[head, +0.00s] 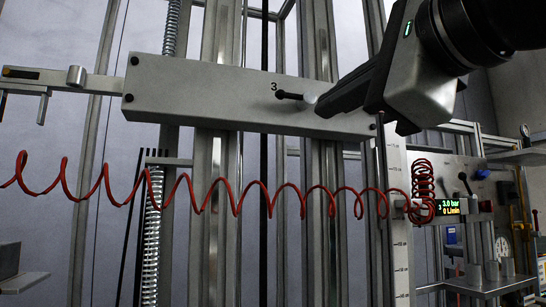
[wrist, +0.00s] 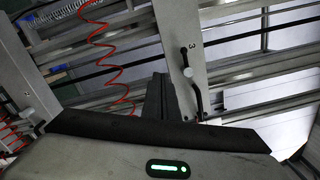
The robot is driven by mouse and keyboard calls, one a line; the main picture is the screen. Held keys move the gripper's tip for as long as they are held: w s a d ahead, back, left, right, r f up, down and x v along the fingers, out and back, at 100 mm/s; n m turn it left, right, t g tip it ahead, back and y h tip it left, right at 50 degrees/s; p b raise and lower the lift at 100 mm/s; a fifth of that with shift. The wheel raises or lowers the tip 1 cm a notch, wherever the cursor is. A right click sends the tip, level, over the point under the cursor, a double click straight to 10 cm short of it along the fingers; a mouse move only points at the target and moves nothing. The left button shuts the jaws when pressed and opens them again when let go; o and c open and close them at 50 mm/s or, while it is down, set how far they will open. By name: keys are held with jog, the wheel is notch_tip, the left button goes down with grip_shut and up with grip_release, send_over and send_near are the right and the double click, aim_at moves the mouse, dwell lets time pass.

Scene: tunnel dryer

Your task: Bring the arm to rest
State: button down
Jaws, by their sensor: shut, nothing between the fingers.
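My gripper (head: 322,106) comes in from the upper right in the head view, its dark fingers pointing left and down. The fingers are together with nothing held. In the wrist view my fingers (wrist: 160,82) point up at the grey beam (wrist: 178,25).
A coiled red hose (head: 180,185) hangs across the front below the beam. Upright metal posts (head: 210,230) stand behind it. At right are a gauge display (head: 448,207), a panel with knobs (head: 488,190) and a shelf with metal cups (head: 490,270).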

dwell(0.4)
jog(key=w+d+f+n+g+h+p, duration=0.1)
jog(key=w+f+n+g+h, duration=0.2)
jog(key=f, duration=0.9)
jog(key=w+d+f+n+g, duration=0.15)
jog(key=f+n, duration=0.35)
jog(key=f, duration=0.8)
jog(key=s+d+f+n+g+h, duration=0.1)
jog(key=s+f+n+g, duration=0.1)
jog(key=f, duration=0.6)
jog(key=s+f+n+g+h+p, duration=0.1)
jog(key=s+f+n+g, duration=0.1)
jog(key=f+n, duration=0.3)
jog(key=s+d+f+n+g+h, duration=0.1)
jog(key=s+f+n+g, duration=0.2)
jog(key=f, duration=0.8)
jog(key=shift+d+f+n+h, duration=0.3)
jog(key=shift+d+f, duration=0.05)
